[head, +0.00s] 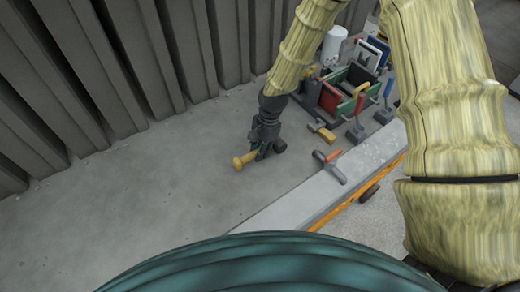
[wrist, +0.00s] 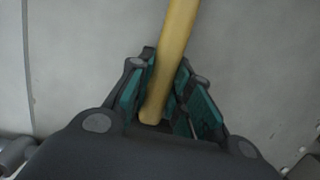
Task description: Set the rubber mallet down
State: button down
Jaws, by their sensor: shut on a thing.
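My gripper (head: 262,150) is shut on the yellow wooden-looking handle of the rubber mallet (head: 243,160), over the grey concrete surface at the middle of the head view. In the wrist view the handle of the mallet (wrist: 173,55) lies between the teal-padded fingers of my gripper (wrist: 165,90). It runs up past the fingertips and out of the top of the picture. The mallet's head is not shown in the wrist view, and is too small to make out in the head view. I cannot tell whether the mallet touches the surface.
A tool with a yellow block (head: 322,131) and a grey and red tool (head: 330,166) lie to the right of my gripper. A tool box (head: 350,82) with several tools stands behind them. Ribbed grey wall panels (head: 150,60) rise at the back. The concrete surface (head: 130,210) is bare to the left.

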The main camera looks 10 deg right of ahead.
jog(key=shift+f, duration=0.6)
jog(key=c, duration=1.3)
grip_release()
jog(key=shift+f, duration=0.1)
jog(key=shift+r, duration=0.75)
jog(key=b+v, duration=0.3)
jog(key=v, duration=0.9)
jog(key=shift+b, duration=0.4)
jog(key=shift+w+f, duration=0.1)
